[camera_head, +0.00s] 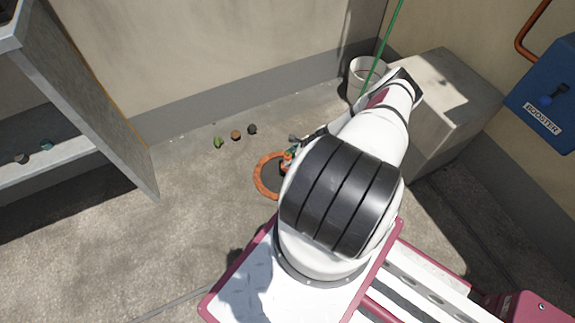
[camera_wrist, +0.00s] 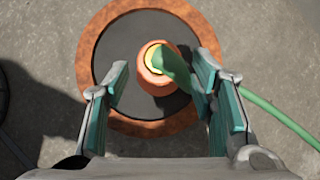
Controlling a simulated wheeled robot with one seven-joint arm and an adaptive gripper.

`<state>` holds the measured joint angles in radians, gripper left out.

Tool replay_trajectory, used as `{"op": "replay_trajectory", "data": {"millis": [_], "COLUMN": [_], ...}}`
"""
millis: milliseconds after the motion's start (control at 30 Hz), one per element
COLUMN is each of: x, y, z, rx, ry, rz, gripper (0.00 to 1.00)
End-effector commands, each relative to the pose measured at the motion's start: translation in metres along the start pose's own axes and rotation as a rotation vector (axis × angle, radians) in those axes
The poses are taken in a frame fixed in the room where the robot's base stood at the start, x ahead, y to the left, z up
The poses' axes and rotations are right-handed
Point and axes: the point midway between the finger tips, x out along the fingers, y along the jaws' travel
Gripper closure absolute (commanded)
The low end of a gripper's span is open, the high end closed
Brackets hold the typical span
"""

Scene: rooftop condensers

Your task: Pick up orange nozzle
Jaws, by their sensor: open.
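The orange nozzle (camera_wrist: 155,70) shows in the wrist view in the middle of a dark disc (camera_wrist: 118,50) with an orange-brown rim. A green hose or strip runs across its top. My gripper (camera_wrist: 160,80) is open, with one teal-padded finger to the left of the nozzle and one to the right. The right finger is close to the green piece; I cannot tell whether they touch. In the head view the orange ring (camera_head: 262,178) lies on the floor, and my arm hides much of it and most of my gripper.
A green hose (camera_wrist: 280,118) trails to the right. Several small objects (camera_head: 236,135) lie on the floor near the wall. A white bucket (camera_head: 366,70) and a concrete block (camera_head: 450,90) stand at the back right. A grey shelf (camera_head: 85,105) stands at left.

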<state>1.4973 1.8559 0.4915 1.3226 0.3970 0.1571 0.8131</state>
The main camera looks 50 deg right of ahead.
Motion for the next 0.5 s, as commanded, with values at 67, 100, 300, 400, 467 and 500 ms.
{"op": "replay_trajectory", "data": {"millis": [67,100,300,400,467,500], "x": [0.016,0.021,0.029,0.028,0.028,0.028], "y": [0.001,0.001,0.001,0.0,0.0,0.0], "z": [-0.001,-0.001,0.0,0.0,0.0,0.0], "rx": [0.0,-0.001,-0.001,-0.001,-0.001,-0.001], "ry": [0.0,0.0,0.0,-0.001,-0.001,-0.001], "rz": [0.001,0.0,0.0,0.0,0.0,0.0], "gripper": [0.49,0.49,0.49,0.49,0.58,0.67]}}
